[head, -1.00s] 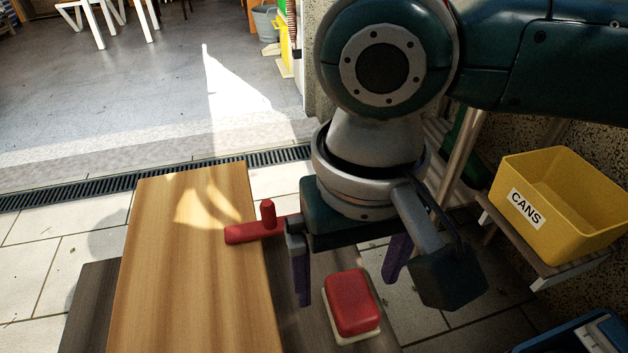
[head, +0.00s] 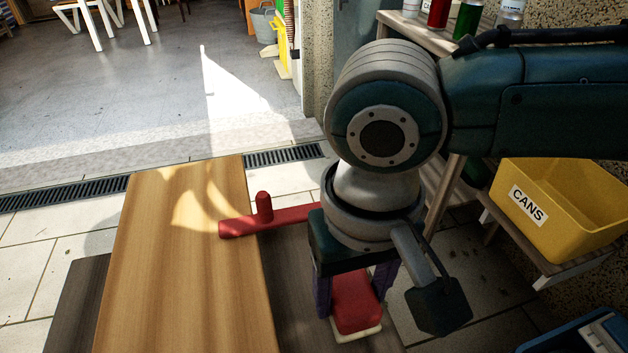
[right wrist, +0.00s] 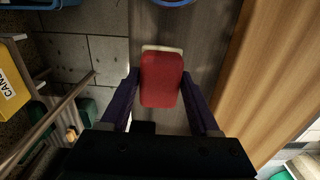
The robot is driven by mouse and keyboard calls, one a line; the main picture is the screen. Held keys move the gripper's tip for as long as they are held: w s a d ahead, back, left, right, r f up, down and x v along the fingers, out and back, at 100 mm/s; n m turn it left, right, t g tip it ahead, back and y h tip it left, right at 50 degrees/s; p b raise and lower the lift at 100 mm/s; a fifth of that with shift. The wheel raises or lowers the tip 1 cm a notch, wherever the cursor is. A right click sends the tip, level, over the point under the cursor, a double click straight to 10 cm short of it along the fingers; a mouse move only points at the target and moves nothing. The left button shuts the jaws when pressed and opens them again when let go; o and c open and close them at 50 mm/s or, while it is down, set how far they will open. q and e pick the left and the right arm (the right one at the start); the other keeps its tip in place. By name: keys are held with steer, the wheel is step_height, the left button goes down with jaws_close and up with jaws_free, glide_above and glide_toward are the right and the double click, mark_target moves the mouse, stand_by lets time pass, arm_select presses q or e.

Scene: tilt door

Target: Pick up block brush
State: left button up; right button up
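The block brush (head: 358,304) has a red rounded top and a pale underside, and lies on the dark lower surface to the right of the wooden board. It also shows in the right wrist view (right wrist: 161,79), upright between the fingers. My right gripper (head: 352,295) is over it, pointing down, with a purple finger on each side of the brush. The gripper hides part of the brush in the head view. My left gripper is not in view.
A light wooden board (head: 180,270) takes up the left, with a red bar with an upright peg (head: 263,208) across its right edge. A yellow bin marked CANS (head: 560,200) stands on a small shelf at the right. A blue container (head: 580,335) is at lower right.

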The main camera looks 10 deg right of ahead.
mark_target(353, 291)
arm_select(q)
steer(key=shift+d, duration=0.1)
arm_select(e)
steer(key=c, duration=0.8)
arm_select(q)
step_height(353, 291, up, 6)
steer(key=p, duration=0.6)
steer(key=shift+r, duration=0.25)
arm_select(e)
step_height(353, 291, up, 20)
steer(key=o, duration=0.8)
steer(key=c, duration=0.6)
arm_select(q)
steer(key=shift+p, duration=0.3)
arm_select(e)
steer(key=shift+c, duration=0.2)
